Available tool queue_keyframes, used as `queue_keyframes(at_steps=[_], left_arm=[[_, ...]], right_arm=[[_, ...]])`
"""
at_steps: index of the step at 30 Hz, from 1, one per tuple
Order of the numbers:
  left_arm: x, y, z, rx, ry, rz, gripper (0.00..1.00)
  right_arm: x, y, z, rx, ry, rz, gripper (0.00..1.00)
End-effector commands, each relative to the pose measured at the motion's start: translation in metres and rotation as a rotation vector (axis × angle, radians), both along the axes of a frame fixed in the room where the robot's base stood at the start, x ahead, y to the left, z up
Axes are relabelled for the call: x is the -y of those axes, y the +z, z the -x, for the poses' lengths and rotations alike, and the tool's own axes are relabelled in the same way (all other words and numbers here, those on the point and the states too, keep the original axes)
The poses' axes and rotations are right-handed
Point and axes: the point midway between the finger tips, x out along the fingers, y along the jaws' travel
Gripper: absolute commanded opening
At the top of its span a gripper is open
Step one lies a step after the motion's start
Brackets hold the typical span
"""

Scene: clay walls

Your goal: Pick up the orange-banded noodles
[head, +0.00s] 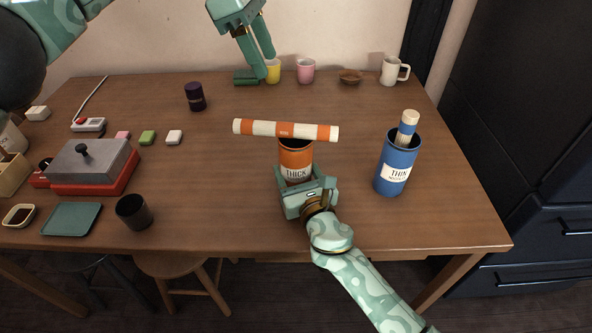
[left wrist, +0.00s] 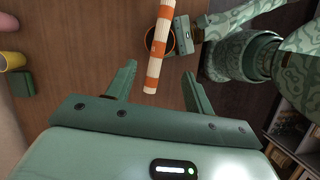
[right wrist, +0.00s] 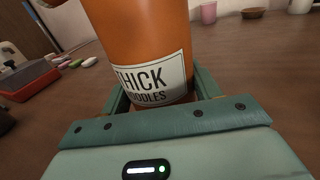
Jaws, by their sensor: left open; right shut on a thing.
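The orange-banded noodles (head: 286,130), a roll with white and orange bands, lie level just above the mouth of the orange "THICK NOODLES" can (head: 296,160); I cannot tell whether they touch it. My right gripper (head: 306,192) is shut on this can, whose label fills much of the right wrist view (right wrist: 150,60). My left gripper (head: 266,66) is open and empty above the back of the table. In the left wrist view, the noodles (left wrist: 158,50) reach toward the gap between its fingers (left wrist: 159,74), with the can's rim behind them.
A blue can (head: 398,165) holding blue-banded noodles (head: 407,122) stands to the right. Yellow (head: 273,72), pink (head: 305,72) and white (head: 390,70) cups line the back. A red grill (head: 90,168) and dark cup (head: 133,212) stand left.

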Motion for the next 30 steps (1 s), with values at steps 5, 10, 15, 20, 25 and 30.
queue_keyframes(at_steps=[5, 10, 15, 20, 25, 30], left_arm=[[0.0, -0.001, 0.0, -0.002, -0.001, 0.0, 0.53], [-0.033, -0.025, -0.005, -0.052, 0.047, 0.026, 0.53], [-0.078, -0.062, 0.011, -0.002, 0.0, 0.026, 0.53], [-0.1, -0.076, 0.03, 0.169, -0.023, 0.014, 0.53], [-0.095, -0.066, 0.05, 0.368, -0.044, 0.036, 0.53], [-0.068, -0.047, 0.061, 0.512, -0.061, 0.09, 0.53]], right_arm=[[0.0, 0.0, 0.0, 0.0, 0.0, 0.0, 0.39], [0.0, 0.0, 0.0, 0.0, 0.0, 0.0, 0.39], [0.0, 0.0, 0.0, 0.0, 0.0, 0.0, 0.39], [0.0, 0.0, 0.0, 0.0, 0.0, 0.0, 0.39], [0.0, 0.0, 0.0, 0.0, 0.0, 0.0, 0.39], [0.0, 0.0, 0.0, 0.0, 0.0, 0.0, 0.39]])
